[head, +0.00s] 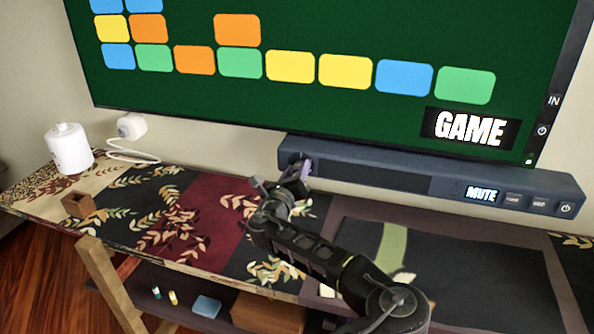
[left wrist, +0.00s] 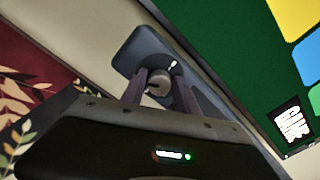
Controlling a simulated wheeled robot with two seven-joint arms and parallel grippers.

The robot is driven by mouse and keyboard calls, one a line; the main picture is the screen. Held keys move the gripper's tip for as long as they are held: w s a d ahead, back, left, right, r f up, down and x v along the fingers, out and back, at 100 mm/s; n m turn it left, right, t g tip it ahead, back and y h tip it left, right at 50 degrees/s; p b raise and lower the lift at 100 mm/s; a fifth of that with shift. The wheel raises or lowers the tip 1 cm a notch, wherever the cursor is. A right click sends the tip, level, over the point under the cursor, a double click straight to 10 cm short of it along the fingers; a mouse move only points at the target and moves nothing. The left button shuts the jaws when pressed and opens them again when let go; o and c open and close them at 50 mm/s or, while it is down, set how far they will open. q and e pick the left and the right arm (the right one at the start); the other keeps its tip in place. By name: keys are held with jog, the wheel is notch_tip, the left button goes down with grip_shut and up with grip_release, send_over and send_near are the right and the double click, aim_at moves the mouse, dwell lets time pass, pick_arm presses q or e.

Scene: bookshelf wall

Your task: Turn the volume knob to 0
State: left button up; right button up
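The volume knob (left wrist: 158,84) is a small round grey knob on the left end of the dark soundbar (head: 400,178). The soundbar display (head: 481,195) reads "MUTE". My left gripper (head: 298,172) is at that end of the soundbar. In the left wrist view, the fingers of my left gripper (left wrist: 160,88) stand on both sides of the knob. I cannot tell whether they press on it. In the head view, the gripper hides most of the knob. My right gripper is not in view.
A screen (head: 300,90) reading "GAME" hangs just above the soundbar. A dark mat (head: 470,275) lies in front of the soundbar. Below is a lower shelf.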

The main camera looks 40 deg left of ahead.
pick_arm(q)
grip_shut()
